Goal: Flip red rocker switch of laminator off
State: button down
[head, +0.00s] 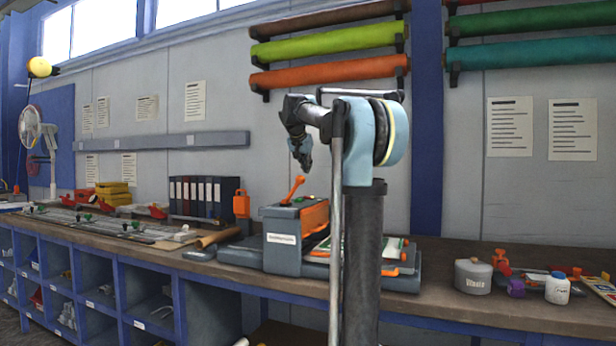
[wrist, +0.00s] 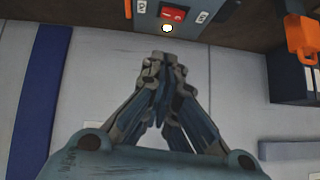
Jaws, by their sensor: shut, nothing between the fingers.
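The laminator (head: 283,238) is a grey and orange machine on the bench, with an orange lever (head: 294,188) on top. Its red rocker switch (wrist: 172,13) shows at the top edge of the wrist view, between two pale labels. A small round light beside the switch glows. I cannot tell which way the rocker is tilted. The switch is not visible in the head view. My gripper (head: 306,166) is above the laminator, pointing down. In the wrist view my gripper (wrist: 163,60) has its fingertips together, empty, and appears apart from the switch.
An orange object (head: 241,205) and dark binders (head: 204,196) stand behind the laminator to the left. A grey tin (head: 473,276) and a white bottle (head: 557,288) stand on the right of the bench. Fabric rolls (head: 330,72) hang on the wall above.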

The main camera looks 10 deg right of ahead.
jog(key=shift+s+r, duration=0.2)
jog(key=shift+r, duration=0.05)
jog(key=shift+w+a+r, duration=0.2)
jog(key=shift+w+a, duration=0.2)
jog(key=shift+a, duration=0.15)
send_over(308, 198)
jog(key=f, duration=0.6)
jog(key=shift+w+f, duration=0.2)
jog(key=shift+f, duration=0.2)
jog(key=f, duration=0.3)
jog(key=shift+w+a, duration=0.2)
jog(key=shift+f, duration=0.6)
